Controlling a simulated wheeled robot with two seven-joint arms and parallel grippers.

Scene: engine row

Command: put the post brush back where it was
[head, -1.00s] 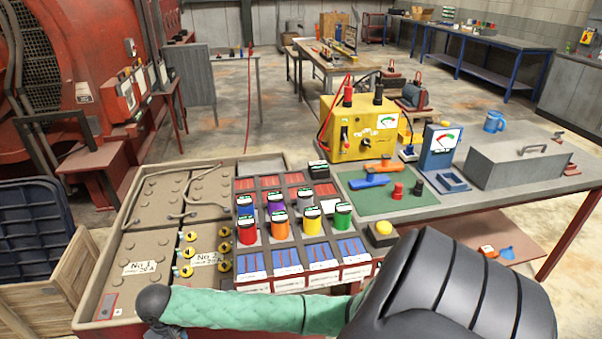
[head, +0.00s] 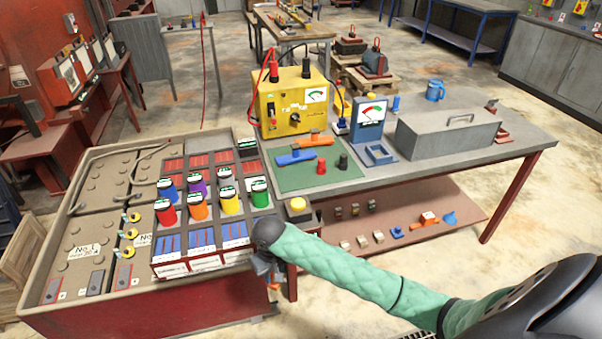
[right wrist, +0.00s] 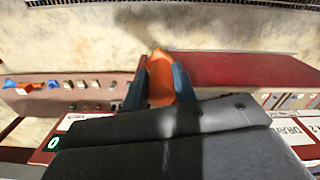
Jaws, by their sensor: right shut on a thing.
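My right gripper (head: 265,268) hangs at the front right corner of the battery box, in front of the drawer rack. In the right wrist view its two blue-grey fingers (right wrist: 160,82) are shut on an orange thing (right wrist: 160,72), which I take for the post brush. Only its orange body shows; bristles cannot be made out. It is in the air over the floor, beside the dark red box side. A small orange bit shows under the gripper in the head view. My left gripper is not in view.
The battery box (head: 90,325) holds grey cells and a rack with several coloured cups (head: 230,203). The bench (head: 470,158) carries a yellow charger (head: 290,108), a green mat (head: 305,180) and a grey toolbox (head: 447,138). A lower shelf (head: 460,200) holds small parts.

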